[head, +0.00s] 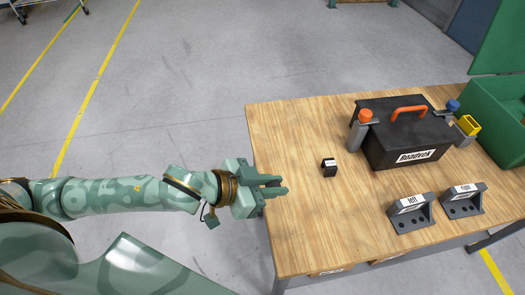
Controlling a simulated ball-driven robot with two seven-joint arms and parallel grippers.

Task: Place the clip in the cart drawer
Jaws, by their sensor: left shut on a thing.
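My left gripper (279,186) reaches in from the left, over the left edge of the wooden table. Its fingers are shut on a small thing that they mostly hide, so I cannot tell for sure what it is. A small black piece with a pale label (329,167) stands on the tabletop, to the right of the gripper and apart from it. I cannot tell whether this piece is a clip. Labelled drawer fronts (386,260) show under the table's near edge and look closed. My right gripper is out of view.
On the table (300,225), a black case (402,140) with an orange handle sits between grey clamps with orange (365,116) and blue (453,105) knobs. Two grey labelled brackets (411,214) (463,200) stand near the front. A green bin (498,112) is at the right.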

